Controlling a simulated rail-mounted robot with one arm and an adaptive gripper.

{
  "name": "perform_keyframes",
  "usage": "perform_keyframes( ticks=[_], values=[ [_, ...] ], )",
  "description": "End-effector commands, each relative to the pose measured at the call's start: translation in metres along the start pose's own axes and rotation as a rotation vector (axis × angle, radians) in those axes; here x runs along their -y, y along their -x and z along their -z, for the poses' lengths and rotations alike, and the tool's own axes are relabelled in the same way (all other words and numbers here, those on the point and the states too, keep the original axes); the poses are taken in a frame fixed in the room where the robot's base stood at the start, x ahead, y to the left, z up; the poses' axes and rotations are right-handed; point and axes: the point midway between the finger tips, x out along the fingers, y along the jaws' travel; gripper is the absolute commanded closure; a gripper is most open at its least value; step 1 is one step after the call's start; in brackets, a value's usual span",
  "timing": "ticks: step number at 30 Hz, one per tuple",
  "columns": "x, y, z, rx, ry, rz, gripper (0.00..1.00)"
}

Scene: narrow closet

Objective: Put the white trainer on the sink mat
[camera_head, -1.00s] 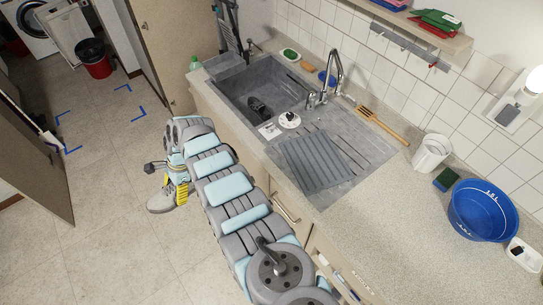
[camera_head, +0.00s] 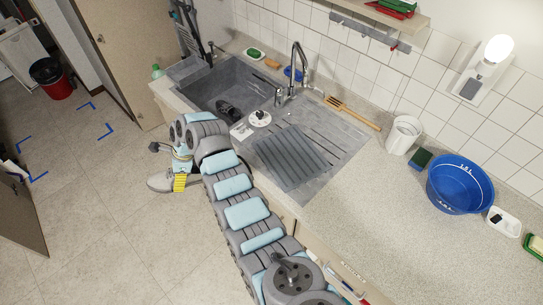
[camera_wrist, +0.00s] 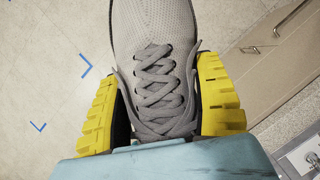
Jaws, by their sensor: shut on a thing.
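The trainer, pale grey-white with laces, is in my gripper; it shows in the head view (camera_head: 159,181) and the wrist view (camera_wrist: 150,30). My gripper (camera_head: 180,182) has its yellow fingers on both sides of the shoe, around the laced part, also seen in the wrist view (camera_wrist: 158,78). The shoe hangs over the floor in front of the counter, left of the cabinet fronts. The grey ribbed sink mat (camera_head: 288,158) lies on the drainboard right of the basin, with nothing on it. The shoe's heel is hidden by my gripper.
The sink basin (camera_head: 235,85) holds a dark object (camera_head: 228,109). A tall tap (camera_head: 297,70) stands behind the mat. A white round item (camera_head: 260,118) sits left of the mat.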

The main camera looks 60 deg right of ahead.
Motion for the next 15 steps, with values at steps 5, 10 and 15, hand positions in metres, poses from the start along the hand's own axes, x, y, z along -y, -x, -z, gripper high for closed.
perform_keyframes(
  ticks=[5,10,15],
  values=[
    [0.021,0.021,0.049,0.002,-0.225,0.102,0.71],
    [0.033,0.048,0.103,0.0,-0.467,0.202,0.71],
    [0.034,0.075,0.154,0.0,-0.705,0.296,0.71]
  ],
)
